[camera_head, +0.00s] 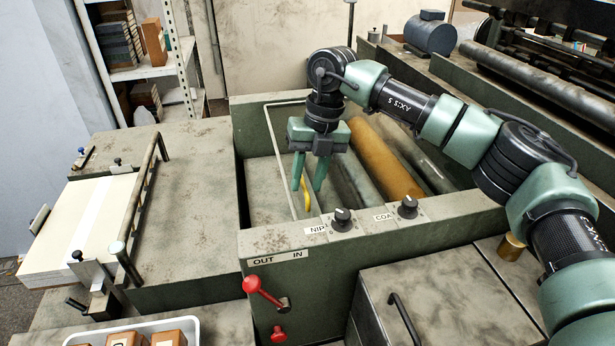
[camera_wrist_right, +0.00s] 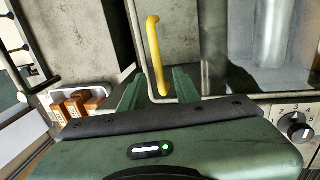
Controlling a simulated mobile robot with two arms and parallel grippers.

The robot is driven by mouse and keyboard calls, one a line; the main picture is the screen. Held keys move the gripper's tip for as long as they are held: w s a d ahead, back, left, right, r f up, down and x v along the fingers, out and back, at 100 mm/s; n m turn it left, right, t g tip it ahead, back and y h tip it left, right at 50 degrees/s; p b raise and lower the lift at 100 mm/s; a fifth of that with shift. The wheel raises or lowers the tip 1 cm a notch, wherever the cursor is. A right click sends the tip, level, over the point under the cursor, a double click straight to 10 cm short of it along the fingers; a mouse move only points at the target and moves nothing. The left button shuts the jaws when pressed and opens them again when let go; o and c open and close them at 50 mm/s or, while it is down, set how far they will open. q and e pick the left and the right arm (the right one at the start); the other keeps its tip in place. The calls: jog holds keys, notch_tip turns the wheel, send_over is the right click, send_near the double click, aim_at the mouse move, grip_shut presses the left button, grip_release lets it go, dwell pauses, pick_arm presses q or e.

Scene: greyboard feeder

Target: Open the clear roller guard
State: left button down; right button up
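The clear roller guard shows as a see-through panel with a pale edge (camera_head: 278,160) over the roller opening; it looks down, though its clear surface is hard to make out. Its yellow handle (camera_head: 307,194) is at the guard's near left part, and in the wrist view the handle (camera_wrist_right: 156,55) stretches up between my fingers. My right gripper (camera_head: 308,186) points down at the handle. Its two green fingers (camera_wrist_right: 158,80) are apart, one on each side of the handle, with a visible gap. I cannot tell if either finger touches it. My left gripper is not in view.
An orange-brown roller (camera_head: 385,160) lies in the opening. Black knobs (camera_head: 342,219) stand on the front wall, with a red lever (camera_head: 252,284) below. A board stack (camera_head: 75,225) lies at left. A white tray (camera_head: 185,325) of brown blocks is in front.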

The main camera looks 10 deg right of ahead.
grip_shut()
dwell(1.3)
